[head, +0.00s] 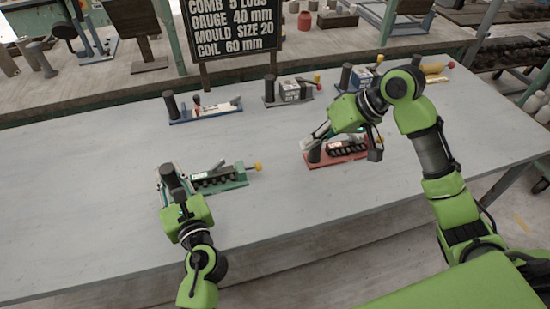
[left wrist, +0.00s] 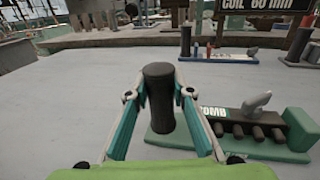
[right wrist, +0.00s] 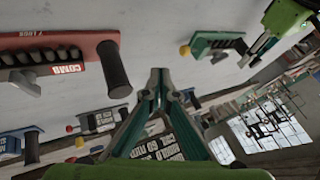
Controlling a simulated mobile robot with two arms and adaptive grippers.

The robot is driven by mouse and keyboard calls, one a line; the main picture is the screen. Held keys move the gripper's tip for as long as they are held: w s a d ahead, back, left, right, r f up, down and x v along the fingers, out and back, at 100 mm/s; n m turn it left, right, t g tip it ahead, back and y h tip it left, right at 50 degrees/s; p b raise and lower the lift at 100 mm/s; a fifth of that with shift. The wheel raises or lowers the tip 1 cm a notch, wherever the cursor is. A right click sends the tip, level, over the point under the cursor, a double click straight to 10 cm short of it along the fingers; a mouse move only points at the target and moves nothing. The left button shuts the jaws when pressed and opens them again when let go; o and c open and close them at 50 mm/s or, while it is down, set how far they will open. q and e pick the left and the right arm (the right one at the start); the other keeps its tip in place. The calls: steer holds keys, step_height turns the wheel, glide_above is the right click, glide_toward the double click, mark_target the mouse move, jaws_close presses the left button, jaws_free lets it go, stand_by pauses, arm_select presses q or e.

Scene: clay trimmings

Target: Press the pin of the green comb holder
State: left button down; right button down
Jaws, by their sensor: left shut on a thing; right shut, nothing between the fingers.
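The green comb holder (head: 232,184) lies on the table at left, with a black post at its left end and a yellow-knobbed pin (head: 258,166) at its right end. Its COMB label, row of dark lugs and grey lever show in the left wrist view (left wrist: 273,152). My left gripper (head: 171,176) is shut around the black post (left wrist: 158,95), one finger on each side. My right gripper (head: 309,142) is shut and empty, near the red comb holder's post. In the right wrist view its fingertips (right wrist: 159,76) are together, apart from the yellow knob (right wrist: 184,50).
The red comb holder (head: 345,158) is right of the green one, with open table between. Blue (head: 205,112), grey (head: 288,95) and another blue-based holder (head: 345,82) stand along the back. A dark sign (head: 235,25) rises behind. The front table is clear.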

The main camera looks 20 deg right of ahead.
mark_target(259, 165)
arm_select(q)
steer(key=shift+s+f, duration=0.1)
steer(key=shift+f, duration=0.25)
arm_select(e)
steer(key=x, duration=1)
steer(key=shift+a+f, duration=0.1)
steer(key=shift+a, duration=1.95)
steer(key=shift+a, duration=0.1)
steer(key=shift+s+a, duration=0.1)
steer(key=shift+a, duration=1.25)
steer(key=shift+d, duration=0.1)
